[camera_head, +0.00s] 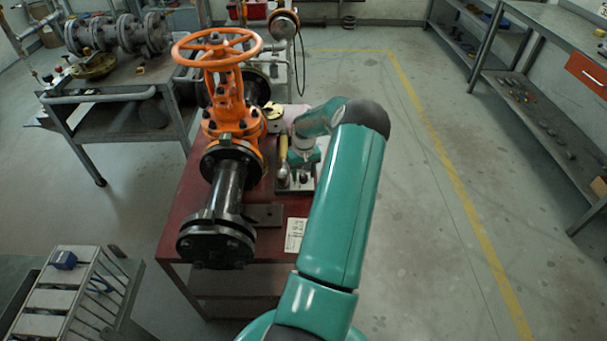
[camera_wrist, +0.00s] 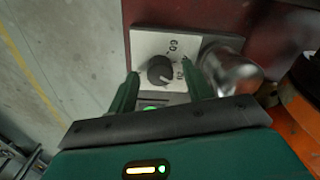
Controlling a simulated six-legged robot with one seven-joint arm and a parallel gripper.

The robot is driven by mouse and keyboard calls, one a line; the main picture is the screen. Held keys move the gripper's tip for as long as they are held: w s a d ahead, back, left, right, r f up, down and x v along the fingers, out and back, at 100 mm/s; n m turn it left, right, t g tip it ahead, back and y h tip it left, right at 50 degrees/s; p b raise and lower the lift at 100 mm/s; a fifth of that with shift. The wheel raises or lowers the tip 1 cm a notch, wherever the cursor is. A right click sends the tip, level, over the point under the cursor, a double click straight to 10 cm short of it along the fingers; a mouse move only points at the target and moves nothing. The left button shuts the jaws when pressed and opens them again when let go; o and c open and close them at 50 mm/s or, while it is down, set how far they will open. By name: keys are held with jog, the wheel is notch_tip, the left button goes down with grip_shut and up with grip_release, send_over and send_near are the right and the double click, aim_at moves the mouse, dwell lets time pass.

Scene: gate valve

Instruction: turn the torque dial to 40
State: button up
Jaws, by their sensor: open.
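The torque dial is a dark round knob (camera_wrist: 160,70) on a pale square plate (camera_wrist: 146,43) in the wrist view. Dark numbers are printed along the plate's top and right; one looks like 60. A light line shows on the knob, but its exact reading is too small to tell. My gripper (camera_wrist: 159,72) is open, with one green finger on each side of the knob. I cannot tell whether either finger touches it. In the head view, my arm covers much of the gripper and the dial is not clearly visible.
A shiny metal cylinder (camera_wrist: 230,68) stands close right of the dial. The orange gate valve (camera_head: 228,105) with its handwheel (camera_head: 217,47) stands on the red table (camera_head: 184,197), left of my arm. A white card (camera_head: 295,235) lies near its front. Open floor (camera_head: 430,250) is at the right.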

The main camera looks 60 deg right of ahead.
jog(key=shift+f, duration=0.2)
jog(key=shift+c, duration=0.4)
jog(key=c, duration=0.9)
jog(key=shift+n, duration=0.3)
jog(key=n, duration=0.8)
jog(key=shift+r, duration=0.1)
